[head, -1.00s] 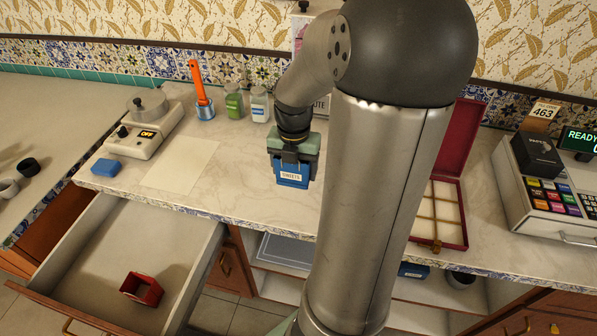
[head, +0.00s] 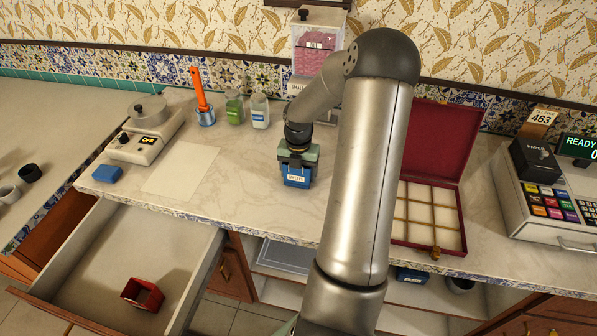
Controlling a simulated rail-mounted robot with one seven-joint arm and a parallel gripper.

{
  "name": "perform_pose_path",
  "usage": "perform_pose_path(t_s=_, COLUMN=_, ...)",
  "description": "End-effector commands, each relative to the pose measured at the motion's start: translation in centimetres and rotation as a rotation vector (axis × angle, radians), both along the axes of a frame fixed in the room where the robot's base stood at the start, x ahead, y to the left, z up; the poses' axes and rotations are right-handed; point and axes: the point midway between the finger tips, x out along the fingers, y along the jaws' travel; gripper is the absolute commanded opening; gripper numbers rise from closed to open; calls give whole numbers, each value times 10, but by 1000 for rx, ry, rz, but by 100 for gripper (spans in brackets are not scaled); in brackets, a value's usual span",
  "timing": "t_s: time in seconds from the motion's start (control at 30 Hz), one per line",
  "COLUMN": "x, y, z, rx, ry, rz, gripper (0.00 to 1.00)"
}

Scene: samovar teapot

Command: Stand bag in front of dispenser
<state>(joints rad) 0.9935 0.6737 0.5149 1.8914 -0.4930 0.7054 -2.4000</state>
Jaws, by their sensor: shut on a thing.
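My gripper (head: 298,160) points down over the counter, shut on a blue bag (head: 297,181) with a white label. The bag is upright; I cannot tell whether its base touches the counter. The dispenser (head: 316,55) stands at the back against the tiled wall, a clear box with pink contents and a black knob on top. My arm hides its lower right part. The bag is in front of the dispenser, with a stretch of counter between them.
An open red box (head: 435,205) with compartments lies right of my arm. Two jars (head: 260,111) and an orange-handled tool (head: 198,90) in a cup stand at the back left. A scale (head: 146,135), a paper sheet (head: 180,170) and an open drawer (head: 105,250) are left.

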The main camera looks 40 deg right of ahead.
Motion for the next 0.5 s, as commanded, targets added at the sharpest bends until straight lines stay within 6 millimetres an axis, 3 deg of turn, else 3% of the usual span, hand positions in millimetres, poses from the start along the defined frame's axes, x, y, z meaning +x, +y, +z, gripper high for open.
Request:
perform_pose_path(t_s=0.37, x=0, y=0, z=-6, rx=-1, ry=-1, rz=0, gripper=51)
perform_pose_path(t_s=0.4, x=0, y=0, z=-7, rx=-1, ry=-1, rz=0, gripper=76)
perform_pose_path(t_s=0.47, x=0, y=0, z=-6, rx=-1, ry=-1, rz=0, gripper=92)
perform_pose_path(t_s=0.5, x=0, y=0, z=-6, rx=-1, ry=-1, rz=0, gripper=95)
